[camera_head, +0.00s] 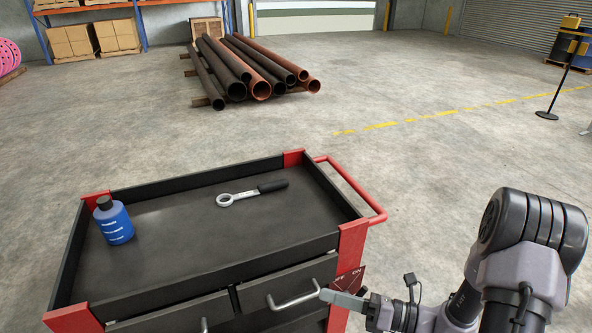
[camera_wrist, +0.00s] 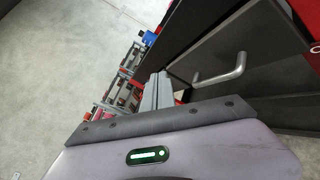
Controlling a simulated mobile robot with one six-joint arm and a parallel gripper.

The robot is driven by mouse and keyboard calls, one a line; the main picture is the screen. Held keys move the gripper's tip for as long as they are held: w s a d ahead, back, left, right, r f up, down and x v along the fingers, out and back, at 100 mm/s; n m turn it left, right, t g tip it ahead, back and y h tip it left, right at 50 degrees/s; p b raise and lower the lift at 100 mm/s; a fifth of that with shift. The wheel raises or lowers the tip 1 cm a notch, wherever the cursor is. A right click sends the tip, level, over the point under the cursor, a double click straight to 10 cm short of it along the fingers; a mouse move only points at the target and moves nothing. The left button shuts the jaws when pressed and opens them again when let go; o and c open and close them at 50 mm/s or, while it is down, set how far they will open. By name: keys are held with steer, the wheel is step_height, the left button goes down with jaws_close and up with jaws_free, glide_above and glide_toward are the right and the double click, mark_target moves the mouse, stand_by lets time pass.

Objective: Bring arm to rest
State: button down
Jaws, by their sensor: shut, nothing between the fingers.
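My gripper (camera_head: 343,299) is at the lower right in the head view, beside the near right corner of a red and black tool cart (camera_head: 352,245). Its fingers are shut and empty. In the wrist view the closed fingers (camera_wrist: 157,92) point up the picture, close to a drawer handle (camera_wrist: 222,70) of the cart. I cannot tell whether they touch the cart. My arm is folded at the right of the head view.
A blue bottle (camera_head: 114,222) and a ring wrench (camera_head: 252,193) lie within the cart's tray, the bottle upright. A red push handle (camera_head: 352,184) sticks out at the cart's right. Pipes (camera_head: 262,85) lie farther back. Open floor is to the right.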

steer(key=s+a+r+n+g+h, duration=0.35)
steer(key=s+r+n, duration=0.2)
steer(key=n, duration=0.25)
steer(key=s+a+r+n+g+h, duration=0.2)
steer(key=s+r+n+g+h, duration=0.15)
steer(key=s+n, duration=0.45)
steer(key=s+d+r+n+t+h, duration=0.2)
steer(key=d+r+n+t+h, duration=0.3)
steer(key=n, duration=0.6)
step_height(320, 180, up, 4)
steer(key=shift+d+f+n+t+h, duration=0.3)
steer(key=shift+t+h, duration=0.2)
steer(key=shift+h, duration=0.6)
steer(key=shift+s, duration=0.15)
